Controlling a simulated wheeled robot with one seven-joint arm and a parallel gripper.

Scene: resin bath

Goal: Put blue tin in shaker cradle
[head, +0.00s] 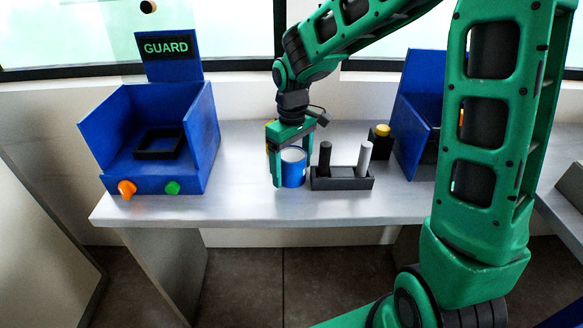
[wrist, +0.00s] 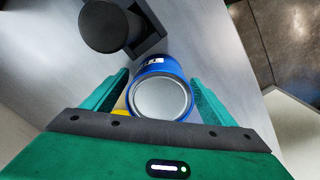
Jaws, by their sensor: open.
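The blue tin (head: 293,168) with a pale lid stands upright on the grey table, left of the black holder. In the wrist view the tin (wrist: 160,95) lies between the two green fingers. My gripper (head: 289,170) points down over the tin, open, with a finger on either side of it; whether a finger touches it I cannot tell.
A black holder (head: 342,184) with a dark and a grey upright cylinder stands right beside the tin. An orange knob (head: 127,188) and green knob (head: 172,187) front the GUARD box. Table between box and tin is clear.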

